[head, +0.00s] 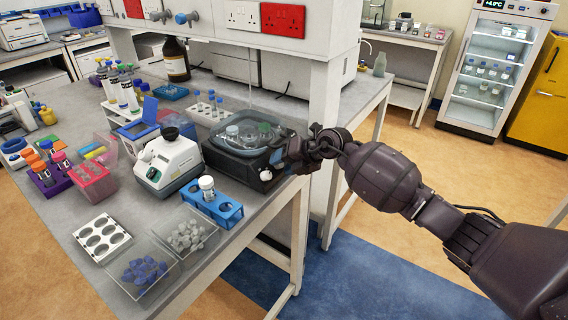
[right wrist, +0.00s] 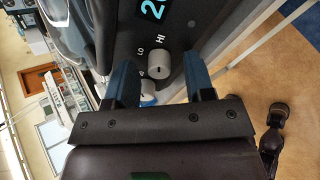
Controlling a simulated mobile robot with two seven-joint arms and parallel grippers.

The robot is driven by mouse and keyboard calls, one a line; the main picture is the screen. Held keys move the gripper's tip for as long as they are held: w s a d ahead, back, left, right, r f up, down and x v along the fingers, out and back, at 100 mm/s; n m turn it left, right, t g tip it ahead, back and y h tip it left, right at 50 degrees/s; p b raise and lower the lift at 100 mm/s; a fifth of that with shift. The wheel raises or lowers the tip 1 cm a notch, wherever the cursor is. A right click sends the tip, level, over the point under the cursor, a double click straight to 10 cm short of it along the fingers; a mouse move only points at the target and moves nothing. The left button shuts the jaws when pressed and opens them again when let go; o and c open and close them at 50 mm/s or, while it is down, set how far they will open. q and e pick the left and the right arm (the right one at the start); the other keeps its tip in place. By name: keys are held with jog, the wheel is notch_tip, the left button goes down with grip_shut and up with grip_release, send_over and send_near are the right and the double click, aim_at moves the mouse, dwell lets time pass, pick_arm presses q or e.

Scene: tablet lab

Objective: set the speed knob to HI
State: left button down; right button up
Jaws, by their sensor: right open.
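The dark bench unit (head: 222,158) stands near the bench's front edge, with bottles under a clear cover on top. In the right wrist view its dark front panel (right wrist: 128,28) has a lit blue display and LO and HI markings. The grey speed knob (right wrist: 158,65) sits just by these markings. Its pointer is too small to read. A second pale knob (right wrist: 147,90) is partly hidden behind my gripper. My right gripper (right wrist: 160,80) is open, its blue fingers on either side of the speed knob, with nothing seen gripped. It also shows at the unit's right side (head: 284,158) in the head view. My left gripper is not in view.
A blue rack (head: 228,212) with a white-capped vial stands in front of the unit. A white instrument (head: 168,160) is to its left. Clear trays (head: 150,246) lie at the bench's front. The bench's shelf post (head: 318,100) rises close behind my right arm.

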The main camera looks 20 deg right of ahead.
jog(key=p+v, duration=0.1)
jog(key=v, duration=0.9)
jog(key=shift+s+d+r, duration=0.2)
jog(key=shift+s+r, duration=0.05)
jog(key=a+r+t+y, duration=0.5)
jog(key=r+y, duration=0.1)
jog(key=r, duration=0.4)
jog(key=s+d+f+m+t+h, duration=0.3)
jog(key=s+f+m+h, duration=0.25)
jog(key=f+m, duration=0.5)
jog(key=s+d+f+m+t+h, duration=0.3)
jog(key=f+m+h, duration=0.35)
jog(key=m, duration=0.65)
jog(key=s+f+m+g+h, duration=0.1)
jog(key=s+f+m+g, duration=0.2)
jog(key=s+f, duration=0.6)
jog(key=s+f+m+g+h, duration=0.1)
jog(key=s+f+m+g, duration=0.2)
jog(key=s+f, duration=0.7)
jog(key=s+m, duration=0.2)
jog(key=s, duration=0.3)
jog(key=shift+d+g, duration=0.25)
jog(key=shift+g, duration=0.05)
